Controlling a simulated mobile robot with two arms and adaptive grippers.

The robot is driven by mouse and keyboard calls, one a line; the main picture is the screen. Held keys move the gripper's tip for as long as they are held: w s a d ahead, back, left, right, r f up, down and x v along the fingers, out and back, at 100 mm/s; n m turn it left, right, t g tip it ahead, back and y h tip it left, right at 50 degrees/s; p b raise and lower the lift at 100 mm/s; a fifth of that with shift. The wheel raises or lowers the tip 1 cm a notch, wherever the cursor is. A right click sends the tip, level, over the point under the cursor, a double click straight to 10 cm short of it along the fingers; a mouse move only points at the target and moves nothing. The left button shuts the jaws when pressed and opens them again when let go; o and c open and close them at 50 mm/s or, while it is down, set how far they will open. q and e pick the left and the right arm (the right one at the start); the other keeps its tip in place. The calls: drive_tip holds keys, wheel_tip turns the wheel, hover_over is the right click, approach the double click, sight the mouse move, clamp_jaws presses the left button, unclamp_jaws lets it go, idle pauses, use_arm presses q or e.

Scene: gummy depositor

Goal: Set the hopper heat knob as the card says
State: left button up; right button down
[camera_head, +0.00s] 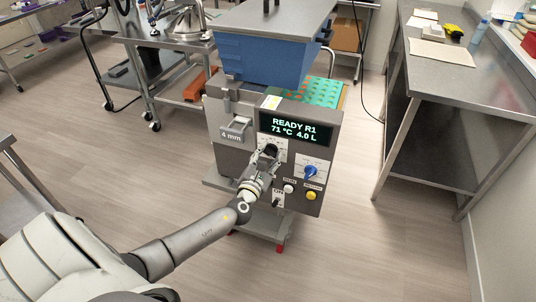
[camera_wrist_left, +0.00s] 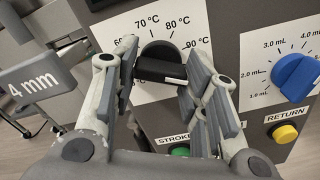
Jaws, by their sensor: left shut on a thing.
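The heat knob (camera_wrist_left: 160,64) is black, on a white dial plate marked 70, 80 and 90 °C in the left wrist view. A white line shows on the right part of its bar. I cannot tell which mark it points to. My left gripper (camera_wrist_left: 165,70) has its fingers on both sides of the knob and is shut on it. In the head view the left gripper (camera_head: 263,160) covers part of the dial. The display (camera_head: 294,127) reads READY R1, 71 °C, 4.0 L.
A blue volume knob (camera_wrist_left: 296,76), a yellow RETURN button (camera_wrist_left: 283,134) and a green stroke button (camera_wrist_left: 180,151) sit close by. A 4 mm tag block (camera_wrist_left: 36,82) juts out at left. The blue hopper (camera_head: 262,58) stands above. A steel table (camera_head: 449,78) is at right.

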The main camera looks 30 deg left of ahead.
use_arm(q)
drive_tip(key=shift+f, duration=0.15)
idle(0.3)
drive_tip(key=o, duration=1)
drive_tip(key=shift+o, duration=0.2)
drive_tip(key=shift+s, duration=0.1)
drive_tip(key=v, duration=1.1)
drive_tip(key=shift+s, duration=0.4)
